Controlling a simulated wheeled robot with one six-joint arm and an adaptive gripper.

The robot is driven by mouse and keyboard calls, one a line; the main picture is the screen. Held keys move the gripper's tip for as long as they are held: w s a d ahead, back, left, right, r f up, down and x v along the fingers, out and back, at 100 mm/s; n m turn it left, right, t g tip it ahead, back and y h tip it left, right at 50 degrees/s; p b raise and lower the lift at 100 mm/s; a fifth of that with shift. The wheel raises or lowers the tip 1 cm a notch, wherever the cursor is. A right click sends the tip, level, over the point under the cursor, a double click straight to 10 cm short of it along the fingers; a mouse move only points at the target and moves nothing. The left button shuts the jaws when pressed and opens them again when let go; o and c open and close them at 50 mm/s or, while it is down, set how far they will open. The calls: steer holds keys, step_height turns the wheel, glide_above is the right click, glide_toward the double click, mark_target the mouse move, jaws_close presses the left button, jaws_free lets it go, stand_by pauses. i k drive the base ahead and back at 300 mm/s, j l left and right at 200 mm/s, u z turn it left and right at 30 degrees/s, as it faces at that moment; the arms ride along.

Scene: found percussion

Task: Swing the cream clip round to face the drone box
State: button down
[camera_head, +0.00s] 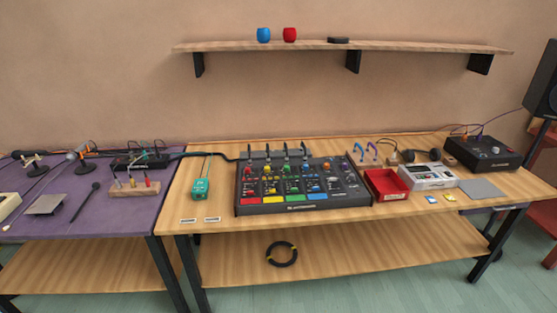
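No part of my gripper shows. On the purple table at the left stand two small clip-like stands. One, pale with a dark bar (34,163), is near the left edge; the other, pale with orange and grey parts (82,160), is right of it. Either may be the cream clip; they are too small to tell which, or which way each faces. A black box with knobs (484,153) and cables sits at the far right of the wooden table. It may be the drone box, but I cannot read its label.
A black mixer (300,184) with coloured pads fills the middle of the wooden table (225,210). A green pedal (201,188), red tray (387,184) and grey-white device (428,177) stand around it. A small rack (135,189) and black mallet (84,202) lie on the purple table (120,222).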

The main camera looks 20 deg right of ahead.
mark_target(30, 159)
steer(key=i+l, duration=1.2)
steer(key=l+u, duration=0.15)
steer(key=u, duration=1.15)
steer(key=i+j+z, duration=0.15)
steer(key=z, duration=0.15)
steer(key=i+j+z, duration=0.1)
steer(key=z, duration=0.25)
steer(key=i+j+z, duration=0.1)
steer(key=j, duration=0.3)
steer(key=i+j+z, duration=0.1)
steer(key=j, duration=0.25)
steer(key=i+j+z, duration=0.1)
steer(key=j, duration=0.35)
steer(key=i+j+z, duration=0.1)
steer(key=j, duration=0.3)
steer(key=i+j+z, duration=0.1)
steer(key=j, duration=0.3)
steer(key=i, duration=0.1)
